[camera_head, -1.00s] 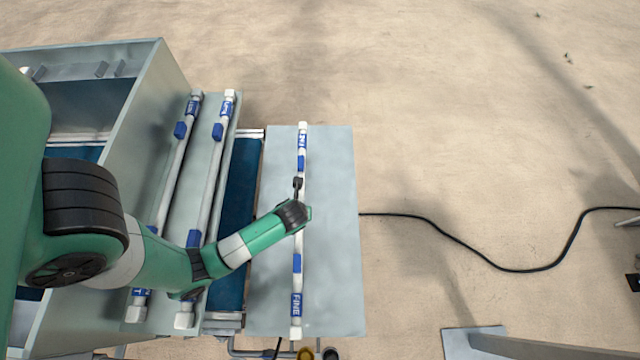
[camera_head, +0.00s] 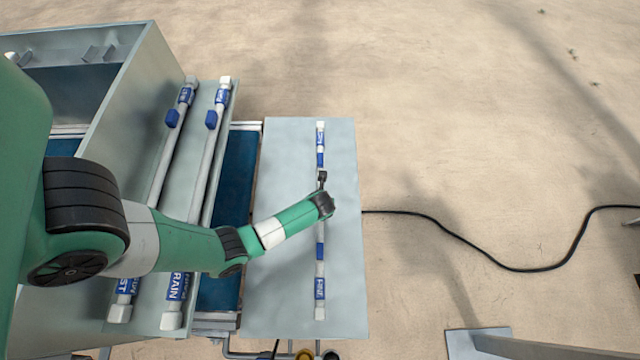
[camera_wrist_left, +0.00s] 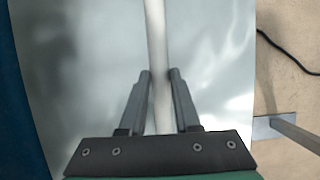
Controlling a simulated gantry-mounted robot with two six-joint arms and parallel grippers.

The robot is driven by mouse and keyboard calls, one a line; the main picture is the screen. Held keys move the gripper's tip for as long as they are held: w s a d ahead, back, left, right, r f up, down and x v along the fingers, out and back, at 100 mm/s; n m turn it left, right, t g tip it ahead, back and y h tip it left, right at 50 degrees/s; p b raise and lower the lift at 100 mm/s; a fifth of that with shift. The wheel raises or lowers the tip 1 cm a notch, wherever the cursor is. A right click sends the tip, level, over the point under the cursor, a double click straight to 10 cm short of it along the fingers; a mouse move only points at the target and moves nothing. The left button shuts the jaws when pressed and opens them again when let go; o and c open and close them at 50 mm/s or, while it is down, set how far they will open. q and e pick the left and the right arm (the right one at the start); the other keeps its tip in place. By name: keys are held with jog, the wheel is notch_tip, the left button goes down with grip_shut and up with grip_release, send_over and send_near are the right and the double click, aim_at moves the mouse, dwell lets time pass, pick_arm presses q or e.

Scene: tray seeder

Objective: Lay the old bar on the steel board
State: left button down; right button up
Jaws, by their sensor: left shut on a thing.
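The old bar (camera_head: 320,265) is a long white bar with blue bands and blue labels. It lies lengthwise over the steel board (camera_head: 280,290), a flat grey plate in the middle of the head view. My left gripper (camera_head: 322,180) is shut on the bar near its middle, partly hidden by my wrist. In the left wrist view the bar (camera_wrist_left: 156,40) runs between the two fingers (camera_wrist_left: 160,78), with the board (camera_wrist_left: 90,60) beneath. I cannot tell whether the bar touches the board. My right gripper is not in view.
Two similar bars (camera_head: 208,155) lie on the grey machine's ledge at left. A blue belt (camera_head: 235,175) lies between the ledge and the board. A black cable (camera_head: 440,228) runs right across the floor. Yellow and dark knobs (camera_head: 305,354) sit below the board's near edge.

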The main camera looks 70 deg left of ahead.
pick_arm(q)
jog(key=c, duration=1.1)
grip_release()
jog(key=shift+f, duration=0.15)
jog(key=o, duration=0.5)
jog(key=shift+r, duration=0.25)
jog(key=p+v, duration=0.4)
jog(key=v, duration=0.7)
jog(key=shift+s+d+r+p, duration=0.1)
jog(key=shift+d+r+p, duration=0.1)
jog(key=shift+r+p, duration=0.15)
